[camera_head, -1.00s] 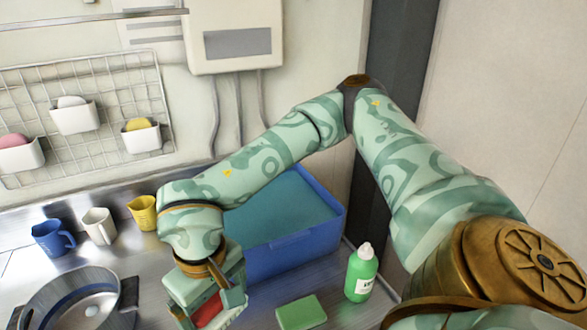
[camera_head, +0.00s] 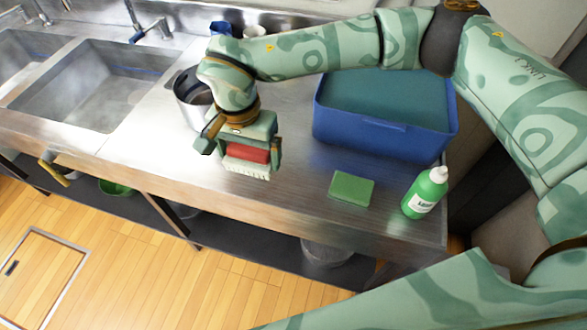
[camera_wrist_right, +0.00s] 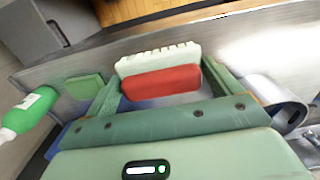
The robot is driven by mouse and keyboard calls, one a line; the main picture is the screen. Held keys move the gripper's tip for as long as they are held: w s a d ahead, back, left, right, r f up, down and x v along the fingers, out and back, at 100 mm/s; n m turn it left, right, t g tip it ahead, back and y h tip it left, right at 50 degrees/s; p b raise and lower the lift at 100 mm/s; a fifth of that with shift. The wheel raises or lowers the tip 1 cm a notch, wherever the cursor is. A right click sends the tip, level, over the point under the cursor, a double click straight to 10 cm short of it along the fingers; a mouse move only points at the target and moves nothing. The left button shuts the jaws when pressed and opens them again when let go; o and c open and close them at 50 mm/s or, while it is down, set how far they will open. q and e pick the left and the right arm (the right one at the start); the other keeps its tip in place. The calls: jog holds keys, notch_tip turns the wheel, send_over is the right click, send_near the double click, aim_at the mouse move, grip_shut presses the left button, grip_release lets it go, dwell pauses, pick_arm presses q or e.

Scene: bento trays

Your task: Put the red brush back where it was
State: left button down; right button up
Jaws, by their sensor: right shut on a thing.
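The red brush (camera_head: 257,153) has a red body and white bristles that face the counter's front side in the head view. My right gripper (camera_head: 246,157) is shut on it, one finger at each end. The brush is over the steel counter, left of the blue tub and in front of the pot; its height above the counter is hard to tell. In the right wrist view the red brush (camera_wrist_right: 160,80) lies between the fingers of my right gripper (camera_wrist_right: 163,88), bristles pointing away from the palm. My left gripper is not in view.
A blue tub (camera_head: 385,135) stands right of the brush. A green sponge (camera_head: 351,188) and a green bottle (camera_head: 424,192) are near the right front edge. A metal pot (camera_head: 187,100) is behind the gripper. A sink (camera_head: 95,85) is at left. The front counter between is clear.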

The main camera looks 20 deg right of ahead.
jog(key=d+f, duration=0.2)
jog(key=d, duration=0.1)
jog(key=d+f, duration=0.3)
jog(key=w+d+f, duration=0.1)
jog(key=d+f, duration=0.1)
jog(key=d, duration=0.1)
jog(key=shift+f+b, duration=0.3)
jog(key=shift+b, duration=0.1)
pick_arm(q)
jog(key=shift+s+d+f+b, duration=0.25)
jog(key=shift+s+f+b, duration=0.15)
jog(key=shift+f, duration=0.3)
pick_arm(e)
jog(key=shift+d+f, duration=0.1)
jog(key=shift+f, duration=1.55)
jog(key=shift+f, duration=0.15)
jog(key=o, duration=0.6)
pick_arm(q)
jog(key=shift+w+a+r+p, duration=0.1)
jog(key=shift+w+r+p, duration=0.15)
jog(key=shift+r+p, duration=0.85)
pick_arm(e)
notch_tip(320, 180, up, 12)
jog(key=shift+r, duration=0.2)
